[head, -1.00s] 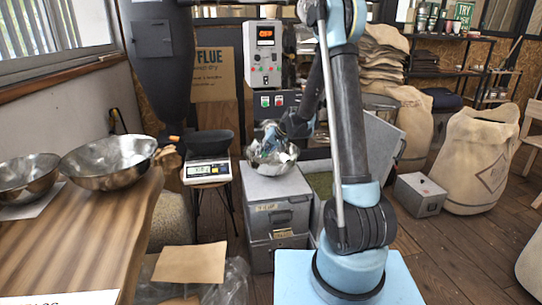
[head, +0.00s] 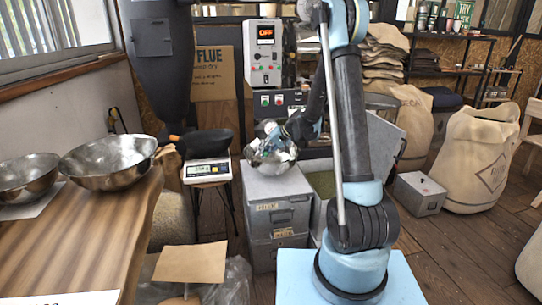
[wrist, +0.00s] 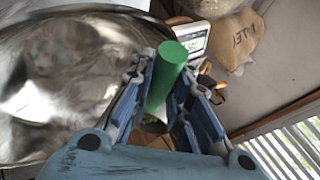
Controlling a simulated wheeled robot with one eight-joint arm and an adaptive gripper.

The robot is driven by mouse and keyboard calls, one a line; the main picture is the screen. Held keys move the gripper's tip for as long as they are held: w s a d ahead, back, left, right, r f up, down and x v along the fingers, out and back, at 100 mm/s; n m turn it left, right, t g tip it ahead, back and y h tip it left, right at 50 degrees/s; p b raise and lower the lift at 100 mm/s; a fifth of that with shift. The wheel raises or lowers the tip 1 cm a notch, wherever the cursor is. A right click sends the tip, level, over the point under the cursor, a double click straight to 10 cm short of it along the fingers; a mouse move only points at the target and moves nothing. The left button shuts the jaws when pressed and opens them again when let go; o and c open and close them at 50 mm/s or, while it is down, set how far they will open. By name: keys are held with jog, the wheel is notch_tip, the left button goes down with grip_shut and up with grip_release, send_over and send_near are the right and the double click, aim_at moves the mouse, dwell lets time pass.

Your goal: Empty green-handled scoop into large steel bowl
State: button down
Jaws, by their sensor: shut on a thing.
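My gripper (wrist: 168,70) is shut on the green handle (wrist: 166,78) of the scoop. The scoop's pan cannot be made out. A large round steel bowl shape (wrist: 60,95) fills the left of the wrist view, close beside the fingers. In the head view, my gripper (head: 294,129) is at the upper right of a shiny steel bowl (head: 268,161), just over the grey metal cabinet (head: 277,187). The gripper partly covers this bowl. Contents of the bowl and scoop cannot be told apart from reflections.
Two other steel bowls, a wide one (head: 100,178) and a smaller one (head: 25,185), stand on the wooden counter (head: 85,240) at the left. A scale (head: 207,171) with a black pan stands left of the cabinet. A grey box (head: 420,194) and sack (head: 480,165) are at the right.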

jog(key=shift+w+d+r+m+g+y+p, duration=0.15)
jog(key=shift+d+r+m+y+p, duration=0.1)
jog(key=shift+y, duration=0.7)
jog(key=shift+d+r+m+g+y+p, duration=0.15)
jog(key=shift+d+r+m+y+p, duration=0.1)
jog(key=shift+y, duration=0.7)
dwell(0.7)
